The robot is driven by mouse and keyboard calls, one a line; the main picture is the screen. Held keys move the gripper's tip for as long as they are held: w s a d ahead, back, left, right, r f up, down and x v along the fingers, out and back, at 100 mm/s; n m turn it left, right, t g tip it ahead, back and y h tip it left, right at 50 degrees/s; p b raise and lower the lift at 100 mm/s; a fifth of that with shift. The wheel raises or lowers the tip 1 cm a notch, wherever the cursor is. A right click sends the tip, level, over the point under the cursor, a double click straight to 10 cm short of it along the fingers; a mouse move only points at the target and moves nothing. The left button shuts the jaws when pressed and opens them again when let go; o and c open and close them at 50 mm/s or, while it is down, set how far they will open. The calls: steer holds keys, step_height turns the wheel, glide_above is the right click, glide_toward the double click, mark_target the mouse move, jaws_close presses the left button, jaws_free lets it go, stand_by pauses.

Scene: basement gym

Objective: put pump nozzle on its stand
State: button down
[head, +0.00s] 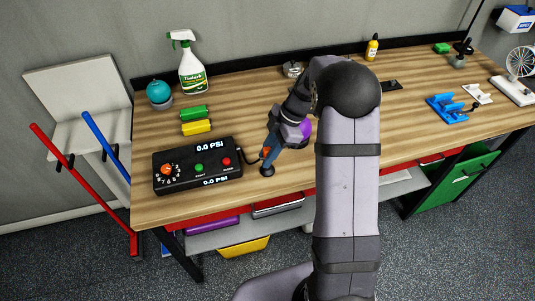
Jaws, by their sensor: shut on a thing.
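A black pump box (197,166) with two "0.0 PSI" displays, a dial and green and red buttons sits at the front left of the bench. A thin dark hose runs from its right side to a small orange-and-dark nozzle (266,152). My gripper (268,149) points down to the left and is shut on the nozzle, which is largely covered by the fingers. A small round black base (267,171), seemingly the stand, is just below, close to the bench's front edge. I cannot tell whether the nozzle touches it.
Green (194,113) and yellow (196,127) blocks, a teal ball (159,92) and a spray bottle (192,66) stand behind the box. A purple round thing (306,131) shows beside my wrist. A blue holder (447,108) is at right. Bare wood (240,110) lies left of my arm.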

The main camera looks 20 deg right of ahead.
steer(key=shift+f+b, duration=0.9)
steer(key=shift+f, duration=0.2)
steer(key=c, duration=1.5)
jaws_free()
steer(key=shift+r, duration=0.1)
steer(key=b+v, duration=0.2)
steer(key=v, duration=0.5)
steer(key=shift+d, duration=0.1)
